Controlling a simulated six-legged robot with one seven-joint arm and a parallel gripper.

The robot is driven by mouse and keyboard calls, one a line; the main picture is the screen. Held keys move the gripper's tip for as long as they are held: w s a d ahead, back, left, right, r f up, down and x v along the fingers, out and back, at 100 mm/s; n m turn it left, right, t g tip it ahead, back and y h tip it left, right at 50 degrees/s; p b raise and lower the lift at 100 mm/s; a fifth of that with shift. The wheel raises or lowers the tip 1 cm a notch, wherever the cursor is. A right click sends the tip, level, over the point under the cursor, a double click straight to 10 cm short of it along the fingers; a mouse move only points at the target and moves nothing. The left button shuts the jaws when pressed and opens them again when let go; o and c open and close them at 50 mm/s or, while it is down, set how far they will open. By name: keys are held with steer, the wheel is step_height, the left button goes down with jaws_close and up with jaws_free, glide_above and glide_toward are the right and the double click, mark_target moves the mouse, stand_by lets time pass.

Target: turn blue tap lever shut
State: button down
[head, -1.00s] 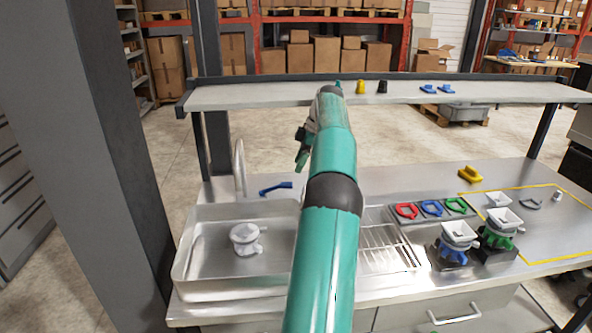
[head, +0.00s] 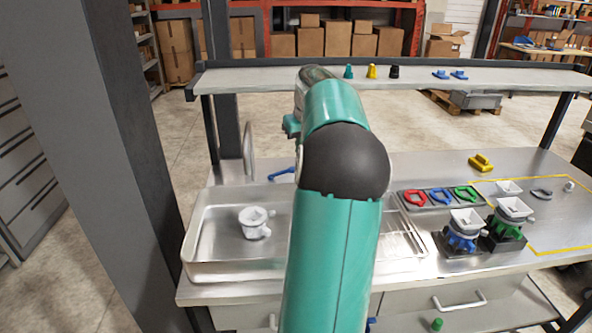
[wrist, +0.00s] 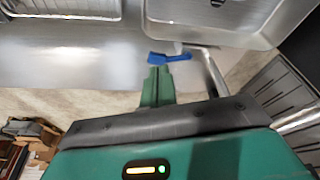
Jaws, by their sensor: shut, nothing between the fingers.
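The blue tap lever (head: 281,173) sits by the grey tap (head: 249,153) behind the sink basin (head: 200,235). My arm partly hides the lever's right end in the head view. In the wrist view the blue lever (wrist: 168,58) lies roughly crosswise, with its right end by the tap pipe (wrist: 212,75). My gripper (wrist: 158,70) is shut and empty, its green fingertips right beside the lever's left half in that picture. I cannot tell whether they touch it. The fingers are hidden behind my arm in the head view.
A shelf (head: 430,82) with small nozzles crosses behind the counter. A white valve piece (head: 255,222) sits in the basin. Dispensers with blue (head: 462,240) and green (head: 507,228) parts stand to the right. A grey pillar (head: 125,130) rises at the left.

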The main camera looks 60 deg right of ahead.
mark_target(284, 173)
steer(key=a+m+h, duration=0.2)
steer(key=a+m, duration=0.3)
steer(key=w+d+f, duration=0.2)
steer(key=d+f, duration=0.4)
steer(key=f, duration=0.3)
steer(key=shift+w+d+f+m+g, duration=0.3)
steer(key=shift+w+f, duration=0.05)
steer(key=shift+f, duration=0.05)
steer(key=shift+w+d+r, duration=0.1)
steer(key=shift+w+d, duration=0.15)
steer(key=shift+d, duration=0.9)
